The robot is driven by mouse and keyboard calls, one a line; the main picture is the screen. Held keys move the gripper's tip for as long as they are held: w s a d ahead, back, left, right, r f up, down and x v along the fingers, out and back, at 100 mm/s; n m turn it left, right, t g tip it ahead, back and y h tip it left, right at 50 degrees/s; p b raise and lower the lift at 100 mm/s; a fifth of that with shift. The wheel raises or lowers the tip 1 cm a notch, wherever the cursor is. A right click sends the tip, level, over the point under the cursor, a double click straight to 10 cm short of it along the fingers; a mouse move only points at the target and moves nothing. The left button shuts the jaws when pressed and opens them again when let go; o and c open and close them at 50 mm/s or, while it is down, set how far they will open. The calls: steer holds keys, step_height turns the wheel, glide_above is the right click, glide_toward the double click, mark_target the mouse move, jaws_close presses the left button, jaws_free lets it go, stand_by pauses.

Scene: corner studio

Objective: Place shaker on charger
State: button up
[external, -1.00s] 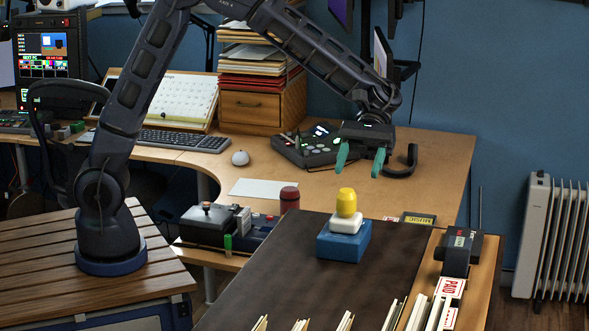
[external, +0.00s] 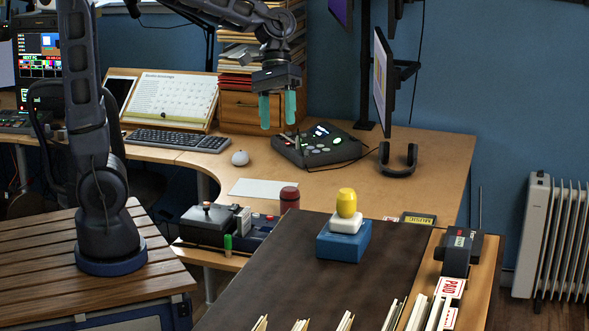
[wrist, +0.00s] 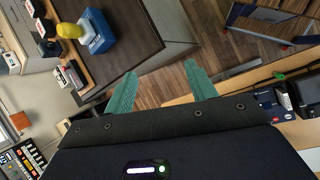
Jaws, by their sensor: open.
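The yellow shaker (external: 346,201) stands upright on the white charger (external: 346,223), which sits on a blue box (external: 343,242) on the dark desk top. The same stack shows at the upper left of the wrist view, with the yellow shaker (wrist: 69,30) touching the white piece beside the blue box (wrist: 97,38). My gripper (external: 277,110) is open and empty, its green fingers pointing down in front of the wooden drawer box. It is well apart from the shaker, up and to the left of it. In the wrist view nothing is between the fingers (wrist: 160,74).
A dark red canister (external: 289,198) and a black device (external: 206,224) are left of the stack. A black stamp device (external: 460,250) is to its right. A control panel (external: 322,145) and headphones (external: 398,160) lie on the back desk. The dark top around the box is mostly clear.

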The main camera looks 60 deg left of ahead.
steer(key=s+a+m+t+y, duration=0.1)
steer(key=s+a+t+y, duration=0.1)
steer(key=s+a, duration=0.2)
steer(key=s+a+f+m+t+y, duration=0.1)
steer(key=s+a, duration=0.4)
steer(key=a, duration=0.6)
steer(key=s+a+m+t+y, duration=0.2)
steer(key=s+a+t, duration=0.2)
steer(key=a, duration=0.4)
steer(key=shift+s+f+m+y, duration=0.2)
steer(key=shift+m+y, duration=0.1)
steer(key=shift+m, duration=0.1)
